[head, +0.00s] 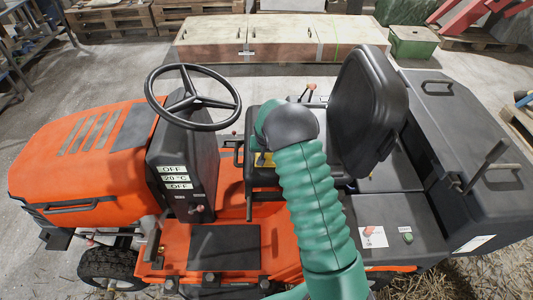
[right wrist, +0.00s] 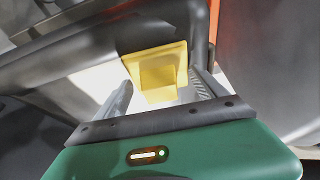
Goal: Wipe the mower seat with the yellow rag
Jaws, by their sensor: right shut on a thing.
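The black mower seat shows in the head view, with its tall backrest (head: 367,100) at the right and its cushion partly hidden behind my right arm. My right arm reaches over the seat from below, and its dark wrist hides the fingers there. In the right wrist view my right gripper (right wrist: 163,88) is shut on the yellow rag (right wrist: 158,60), which shows as a folded, blocky piece between the fingers. A small yellow patch of the rag (head: 262,159) shows beside the wrist, at the cushion. I cannot tell whether it touches the cushion. My left gripper is not in view.
The steering wheel (head: 194,97) and orange hood (head: 80,150) stand left of the seat. A dark box with a lever (head: 485,165) is at the right. A wooden crate (head: 275,38) lies behind the mower. Straw covers the floor at the lower right.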

